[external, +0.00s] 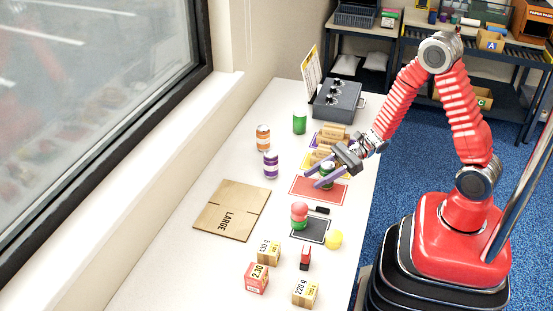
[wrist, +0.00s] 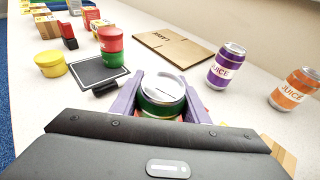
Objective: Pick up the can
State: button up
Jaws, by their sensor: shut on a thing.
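A green can with a silver lid (wrist: 162,88) is between the two purple fingers of my gripper (wrist: 160,98), which is shut on it. The lid and a dark green band show in the wrist view; my gripper body hides the lower part. In the external view my gripper (external: 319,176) reaches over the table with the can (external: 327,183) between its fingers, above the red mat (external: 312,192). I cannot tell whether the can touches the mat. A purple juice can (external: 271,165) and an orange juice can (external: 263,138) stand upright to the left, apart from my gripper.
A green cylinder (external: 299,124) stands farther back, near a grey box (external: 338,102). A flat carton (external: 232,210) marked LARGE lies to the left. A stacked red and green pair (external: 299,216) and yellow tub (external: 334,239) are nearer the front.

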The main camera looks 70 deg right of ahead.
jog(key=shift+r, duration=0.15)
notch_tip(320, 180, up, 10)
dwell(0.9)
jog(key=shift+a, duration=0.1)
dwell(0.4)
jog(key=w+a+f+n+g+y, duration=0.2)
jog(key=w+a+f+n+g, duration=0.15)
jog(key=w+a, duration=0.95)
jog(key=w+a+r+m+t, duration=0.1)
jog(key=w+r, duration=0.1)
jog(key=w, duration=0.4)
jog(key=w+a+r+m+t+h, duration=0.1)
jog(key=w+r, duration=0.1)
jog(key=w, duration=0.4)
jog(key=shift+w+a, duration=0.15)
jog(key=shift+a, duration=0.2)
